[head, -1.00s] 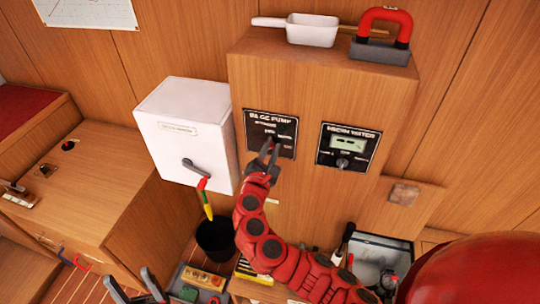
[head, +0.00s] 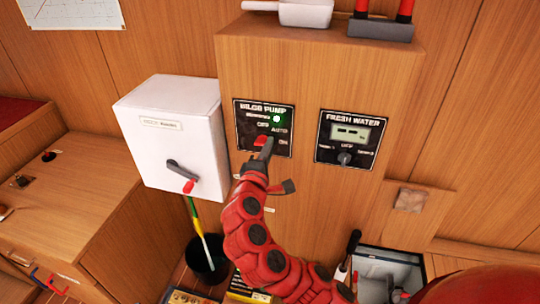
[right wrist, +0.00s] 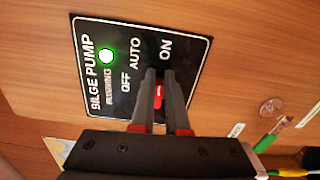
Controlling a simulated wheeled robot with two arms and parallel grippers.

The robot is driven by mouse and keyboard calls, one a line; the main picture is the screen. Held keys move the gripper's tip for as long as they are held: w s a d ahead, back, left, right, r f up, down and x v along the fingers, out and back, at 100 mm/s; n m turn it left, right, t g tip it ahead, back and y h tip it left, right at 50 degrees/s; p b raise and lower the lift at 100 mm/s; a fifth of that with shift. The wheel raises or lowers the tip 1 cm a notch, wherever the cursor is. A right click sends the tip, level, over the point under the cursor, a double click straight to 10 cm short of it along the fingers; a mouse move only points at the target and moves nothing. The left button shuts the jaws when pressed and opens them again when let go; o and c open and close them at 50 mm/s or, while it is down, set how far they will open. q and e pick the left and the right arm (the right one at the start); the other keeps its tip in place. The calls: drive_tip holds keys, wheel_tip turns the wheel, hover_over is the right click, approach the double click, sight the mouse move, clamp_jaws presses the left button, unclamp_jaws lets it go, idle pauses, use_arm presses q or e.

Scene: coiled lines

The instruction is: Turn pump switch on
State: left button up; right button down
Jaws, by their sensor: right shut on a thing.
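The black bilge pump panel (head: 243,123) is on the front of the wooden cabinet, and it fills the middle of the right wrist view (right wrist: 185,48). Its green running light (head: 277,118) is lit, also in the right wrist view (right wrist: 106,56). The red switch knob (right wrist: 158,97) is between my right gripper's fingers and seems to point toward the ON label. My right gripper (head: 265,149) is shut on the knob, with its fingers on both sides (right wrist: 158,90). The fingers hide part of the knob. My left gripper is not in view.
A fresh water panel (head: 373,119) with a knob is to the right. A white box (head: 165,160) with a grey lever is to the left. A scoop (head: 305,14) lies on the cabinet top. A dark bucket (head: 207,262) stands below.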

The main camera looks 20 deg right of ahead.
drive_tip(key=shift+w+a+f+m+b, duration=0.1)
drive_tip(key=shift+a+m+b, duration=0.25)
drive_tip(key=shift+m+b, duration=0.05)
drive_tip(key=shift+r, duration=0.2)
drive_tip(key=c, duration=0.9)
unclamp_jaws()
drive_tip(key=shift+c, duration=0.2)
drive_tip(key=shift+w+a+f, duration=0.25)
drive_tip(key=shift+w+a, duration=0.05)
drive_tip(key=shift+d+b+v, duration=0.15)
drive_tip(key=shift+b+v, duration=0.4)
drive_tip(key=shift+v, duration=3.8)
drive_tip(key=shift+d+b+v, duration=0.1)
drive_tip(key=shift+b+v, duration=0.4)
drive_tip(key=shift+v, duration=3.85)
drive_tip(key=shift+s, duration=0.15)
